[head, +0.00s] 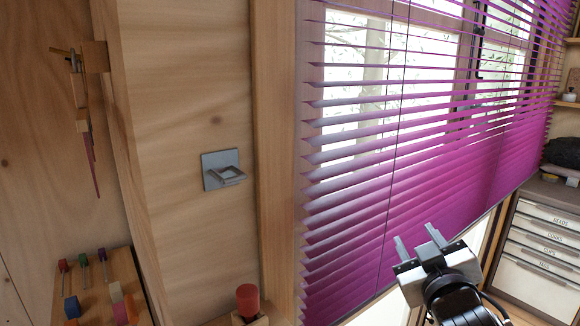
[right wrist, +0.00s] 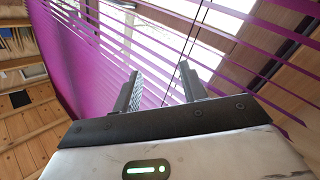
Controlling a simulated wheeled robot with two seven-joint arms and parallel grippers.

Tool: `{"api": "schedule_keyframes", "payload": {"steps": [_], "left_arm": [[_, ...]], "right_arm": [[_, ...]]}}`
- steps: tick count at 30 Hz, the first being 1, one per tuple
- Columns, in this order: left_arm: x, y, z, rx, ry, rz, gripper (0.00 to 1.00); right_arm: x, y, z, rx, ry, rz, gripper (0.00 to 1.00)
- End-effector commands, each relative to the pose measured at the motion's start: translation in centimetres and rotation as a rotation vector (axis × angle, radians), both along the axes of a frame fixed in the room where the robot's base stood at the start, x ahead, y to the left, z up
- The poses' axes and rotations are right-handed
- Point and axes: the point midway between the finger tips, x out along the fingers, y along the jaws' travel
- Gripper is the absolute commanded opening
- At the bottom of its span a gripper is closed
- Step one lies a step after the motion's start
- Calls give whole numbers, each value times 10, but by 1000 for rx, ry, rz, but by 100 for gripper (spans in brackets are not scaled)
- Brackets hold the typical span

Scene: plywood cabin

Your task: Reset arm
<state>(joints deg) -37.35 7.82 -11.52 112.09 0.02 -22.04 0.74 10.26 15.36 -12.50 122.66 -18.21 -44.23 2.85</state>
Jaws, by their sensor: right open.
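My right gripper (head: 418,243) is at the lower right of the head view, in front of the lower part of the purple blind (head: 400,170). Its two grey fingers stand apart with nothing between them. In the right wrist view the open fingers (right wrist: 158,82) point up toward the blind (right wrist: 95,65). I cannot tell whether they touch it, but no slat is seen held between them. My left gripper does not show in either view.
A grey square wall bracket (head: 222,170) is on the plywood panel left of the window. A wooden rack with coloured-handled tools (head: 95,290) is at the lower left, and a red knob (head: 248,298) at the bottom. Labelled drawers (head: 545,245) stand at the right.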

Motion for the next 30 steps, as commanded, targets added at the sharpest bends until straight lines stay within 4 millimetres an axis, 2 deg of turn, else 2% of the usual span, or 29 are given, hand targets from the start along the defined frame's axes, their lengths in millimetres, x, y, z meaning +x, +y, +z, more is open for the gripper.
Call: {"api": "schedule_keyframes", "payload": {"steps": [1,3,6,9,15,24,25,30], "left_arm": [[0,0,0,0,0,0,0],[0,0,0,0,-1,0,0],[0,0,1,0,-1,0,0],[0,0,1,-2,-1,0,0],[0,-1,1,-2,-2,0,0],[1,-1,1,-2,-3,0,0],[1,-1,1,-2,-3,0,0],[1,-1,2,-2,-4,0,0]], "right_arm": [[-18,-1,-39,46,125,-15,42],[-46,-2,-85,98,290,-40,42],[-93,-2,-142,163,518,-69,42],[-136,0,-181,208,699,-91,42],[-206,5,-223,264,959,-116,42],[-295,14,-252,318,1256,-138,42],[-299,15,-254,321,1271,-137,42],[-275,23,-275,334,1165,-90,42]]}}
